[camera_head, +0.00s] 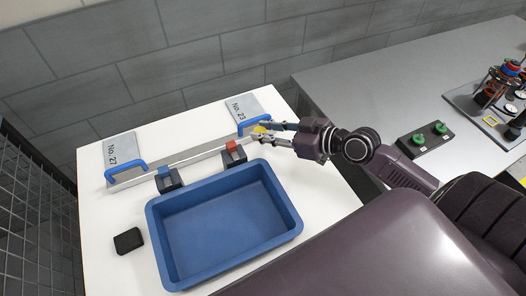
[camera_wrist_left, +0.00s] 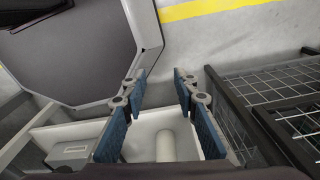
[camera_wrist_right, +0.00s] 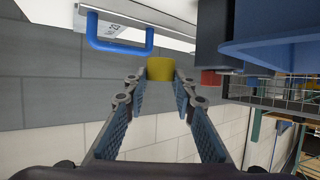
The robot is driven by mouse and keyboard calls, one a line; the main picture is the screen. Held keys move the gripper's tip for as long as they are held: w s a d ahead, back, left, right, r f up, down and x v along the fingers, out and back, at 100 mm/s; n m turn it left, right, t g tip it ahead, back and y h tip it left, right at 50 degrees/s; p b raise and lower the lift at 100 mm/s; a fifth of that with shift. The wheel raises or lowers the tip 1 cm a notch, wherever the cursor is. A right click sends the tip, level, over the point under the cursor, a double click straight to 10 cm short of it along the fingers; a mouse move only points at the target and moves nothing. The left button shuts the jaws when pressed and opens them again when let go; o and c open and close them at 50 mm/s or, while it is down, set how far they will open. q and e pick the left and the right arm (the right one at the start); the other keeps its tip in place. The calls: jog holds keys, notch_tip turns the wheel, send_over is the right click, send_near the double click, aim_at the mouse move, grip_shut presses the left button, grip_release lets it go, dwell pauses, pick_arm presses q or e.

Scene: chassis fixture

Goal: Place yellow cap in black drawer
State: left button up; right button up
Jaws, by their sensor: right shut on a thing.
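The yellow cap (camera_head: 259,129) is at the tips of my right gripper (camera_head: 272,133), near the right end of the pale bar on the white table. In the right wrist view the cap (camera_wrist_right: 161,69) sits between the fingertips, and my right gripper (camera_wrist_right: 160,82) is shut on it. My left gripper (camera_wrist_left: 160,76) shows only in the left wrist view, with fingers apart and nothing between them. I cannot make out a black drawer for certain; a small black block (camera_head: 128,241) lies at the table's left side.
A blue tray (camera_head: 291,222) takes up the table's front. Behind it stand blue-topped (camera_head: 163,171) and red-topped (camera_head: 231,146) black clamps. Blue handles (camera_head: 125,172) rise at the bar's ends. A grey bench (camera_head: 350,92) is at right. Wire mesh (camera_head: 30,200) borders the left.

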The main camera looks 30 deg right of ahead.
send_over(265, 159)
notch_tip(265, 159, down, 5)
jog(key=shift+f, duration=0.2)
notch_tip(265, 159, down, 4)
jog(key=shift+f+b, duration=0.1)
jog(key=shift+b, duration=0.5)
pick_arm(q)
jog(key=shift+w+a+f, duration=0.25)
jog(key=shift+w+f, duration=0.25)
jog(key=shift+f, duration=0.05)
jog(key=shift+f, duration=0.1)
pick_arm(e)
jog(key=shift+f, duration=0.2)
jog(key=o, duration=0.7)
jog(key=shift+r, duration=0.1)
pick_arm(q)
jog(key=shift+s+d+f, duration=0.1)
